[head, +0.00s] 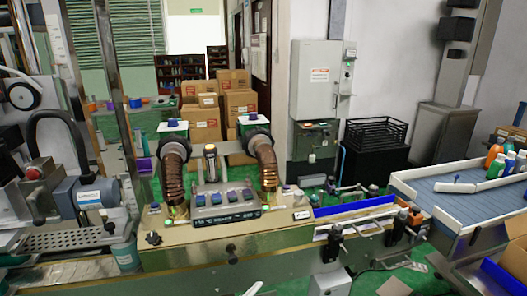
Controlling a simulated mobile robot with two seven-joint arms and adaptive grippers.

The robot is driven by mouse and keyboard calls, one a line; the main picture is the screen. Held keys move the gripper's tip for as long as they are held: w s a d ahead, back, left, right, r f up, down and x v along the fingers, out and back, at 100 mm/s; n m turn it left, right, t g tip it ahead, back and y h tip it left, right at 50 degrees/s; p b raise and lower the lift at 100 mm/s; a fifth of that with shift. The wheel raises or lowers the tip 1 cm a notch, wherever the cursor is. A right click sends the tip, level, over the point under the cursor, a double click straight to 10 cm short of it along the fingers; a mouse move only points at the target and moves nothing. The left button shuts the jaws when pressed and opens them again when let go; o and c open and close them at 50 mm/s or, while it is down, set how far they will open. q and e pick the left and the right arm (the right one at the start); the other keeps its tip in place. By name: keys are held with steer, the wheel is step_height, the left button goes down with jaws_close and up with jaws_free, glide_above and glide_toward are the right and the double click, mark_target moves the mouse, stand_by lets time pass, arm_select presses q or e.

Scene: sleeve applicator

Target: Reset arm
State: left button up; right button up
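Neither of my grippers shows in the head view, and I see no arm of mine that I can be sure of. The sleeve applicator machine (225,243) stands in the middle with a tan top. Two brown ribbed hoses (173,180) rise from it, one at each side. Between them is a panel with several blue knobs (215,198) and a dark display strip (228,218) at the front. Nothing in view is held.
A grey-blue conveyor (455,193) at the right carries several bottles (495,165) and a white piece. A motor unit (92,196) stands at the left. Cardboard boxes (238,102), a grey cabinet (315,80) and a black crate (376,132) are behind. Green floor shows at the front right.

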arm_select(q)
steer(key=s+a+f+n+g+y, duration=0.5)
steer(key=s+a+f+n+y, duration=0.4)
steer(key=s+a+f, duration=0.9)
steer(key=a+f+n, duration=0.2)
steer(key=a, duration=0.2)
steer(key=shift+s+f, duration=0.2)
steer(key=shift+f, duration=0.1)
